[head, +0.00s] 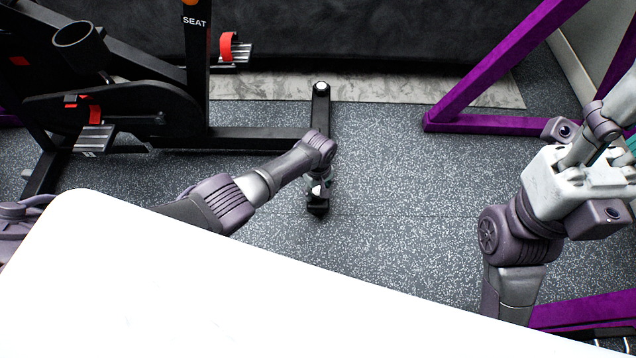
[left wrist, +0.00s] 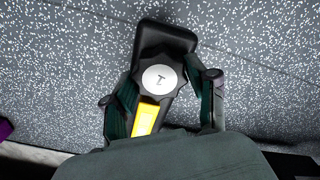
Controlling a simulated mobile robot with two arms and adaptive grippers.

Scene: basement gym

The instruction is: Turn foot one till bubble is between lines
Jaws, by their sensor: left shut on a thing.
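Foot one (left wrist: 160,76) is a black lobed knob with a silver disc marked 1, seen in the left wrist view. In the head view it is at the near end of the exercise bike's black floor bar (head: 320,112), mostly hidden by my left arm. My left gripper (head: 318,190) reaches down to it. In the left wrist view its fingers (left wrist: 165,95) are shut on foot one, one on each side. A yellow level (left wrist: 145,120) shows just below the disc, partly hidden by my wrist. I cannot make out its bubble or lines.
The exercise bike (head: 130,105) stands at the upper left. A white surface (head: 200,290) covers the lower left foreground. A purple frame (head: 480,124) stands at the upper right. Speckled floor (head: 400,210) is clear between the floor bar and my folded right arm at the right edge.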

